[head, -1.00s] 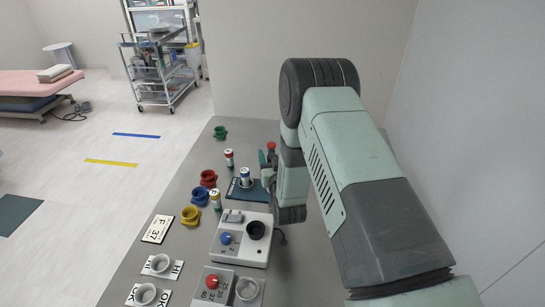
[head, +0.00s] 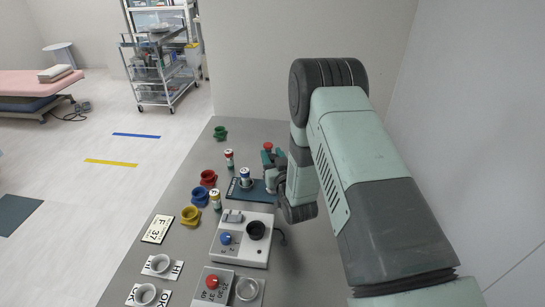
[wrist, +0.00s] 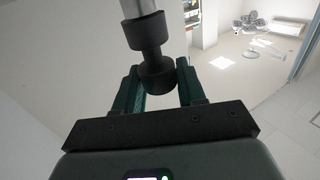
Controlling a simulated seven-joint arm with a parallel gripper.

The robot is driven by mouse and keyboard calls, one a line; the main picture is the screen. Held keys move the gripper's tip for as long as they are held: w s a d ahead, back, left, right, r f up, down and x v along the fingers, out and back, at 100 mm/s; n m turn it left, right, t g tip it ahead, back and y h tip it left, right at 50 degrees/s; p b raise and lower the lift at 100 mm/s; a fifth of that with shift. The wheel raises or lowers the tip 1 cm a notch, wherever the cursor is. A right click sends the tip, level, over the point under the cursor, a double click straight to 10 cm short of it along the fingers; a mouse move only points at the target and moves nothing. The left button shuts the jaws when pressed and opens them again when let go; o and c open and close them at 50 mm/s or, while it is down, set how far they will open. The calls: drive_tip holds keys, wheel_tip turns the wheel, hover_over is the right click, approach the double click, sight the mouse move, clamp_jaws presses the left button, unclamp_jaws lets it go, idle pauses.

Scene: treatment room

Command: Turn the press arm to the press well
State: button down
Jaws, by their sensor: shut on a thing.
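The press has a dark blue base plate (head: 237,192) on the grey bench. A white vial with a blue top (head: 246,176) stands upright at the plate, where the press well seems to be. A teal upright part with a red knob (head: 267,147) stands behind the plate's right end. My gripper (wrist: 158,80) is shut on a dark, waisted knob (wrist: 148,38) with a pale metal shaft, taken here as the press arm's handle. In the head view, my gripper (head: 277,184) is at the plate's right end, partly hidden by my wrist. The press arm's exact direction is hard to tell.
A white device with a black cup (head: 256,230) stands nearer, with a red-knobbed device (head: 212,282) in front of it. Red (head: 208,178), blue (head: 200,196) and yellow (head: 190,215) cups and two more vials stand left of the press. A wall is close on the right.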

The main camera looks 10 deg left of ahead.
drive_tip(key=n+g+y, duration=0.7)
drive_tip(key=y, duration=0.1)
drive_tip(key=shift+d, duration=0.15)
drive_tip(key=n+g+y, duration=0.1)
drive_tip(key=n+g, duration=0.1)
drive_tip(key=g, duration=0.1)
drive_tip(key=n+g+y, duration=0.1)
drive_tip(key=n+g, duration=0.1)
drive_tip(key=g, duration=0.2)
drive_tip(key=shift+f, duration=0.1)
drive_tip(key=shift+n+g, duration=1.6)
drive_tip(key=shift+g, duration=0.8)
drive_tip(key=c, duration=0.8)
unclamp_jaws()
